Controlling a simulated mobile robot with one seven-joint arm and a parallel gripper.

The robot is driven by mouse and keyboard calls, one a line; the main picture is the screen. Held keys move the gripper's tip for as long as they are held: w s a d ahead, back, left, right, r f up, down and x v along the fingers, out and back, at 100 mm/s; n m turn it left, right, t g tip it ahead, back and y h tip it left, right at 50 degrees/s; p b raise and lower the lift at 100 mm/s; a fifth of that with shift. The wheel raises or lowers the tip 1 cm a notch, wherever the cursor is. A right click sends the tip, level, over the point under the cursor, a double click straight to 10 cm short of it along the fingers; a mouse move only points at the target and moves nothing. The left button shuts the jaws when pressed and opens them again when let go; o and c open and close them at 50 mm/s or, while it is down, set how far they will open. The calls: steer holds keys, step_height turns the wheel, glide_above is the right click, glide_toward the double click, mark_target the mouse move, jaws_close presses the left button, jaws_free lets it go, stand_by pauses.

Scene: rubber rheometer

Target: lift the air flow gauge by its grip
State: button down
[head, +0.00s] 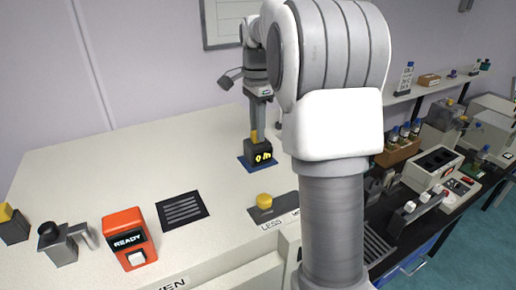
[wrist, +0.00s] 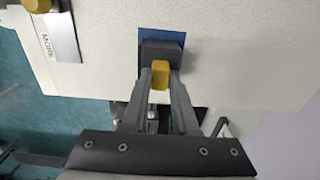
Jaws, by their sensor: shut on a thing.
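The air flow gauge appears to be the small dark block (head: 258,151) with a lit yellow display, standing on a blue mat (head: 244,163). Its yellow grip (head: 254,136) points up. My gripper (head: 256,122) reaches down from above and is shut on that grip. In the wrist view the two fingers of my gripper (wrist: 160,75) close on both sides of the yellow grip (wrist: 160,74), with the dark gauge body (wrist: 160,48) beyond it over the blue mat (wrist: 174,37). I cannot tell whether the block touches the mat.
A yellow knob (head: 264,200) on a grey plate, a dark slotted vent (head: 182,210) and an orange READY box (head: 128,238) are on the pale worktop (head: 110,170). A dark bench (head: 455,215) with several instruments lies at right.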

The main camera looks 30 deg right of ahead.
steer(key=shift+r, duration=0.1)
steer(key=shift+r+p, duration=1.05)
steer(key=shift+r, duration=0.45)
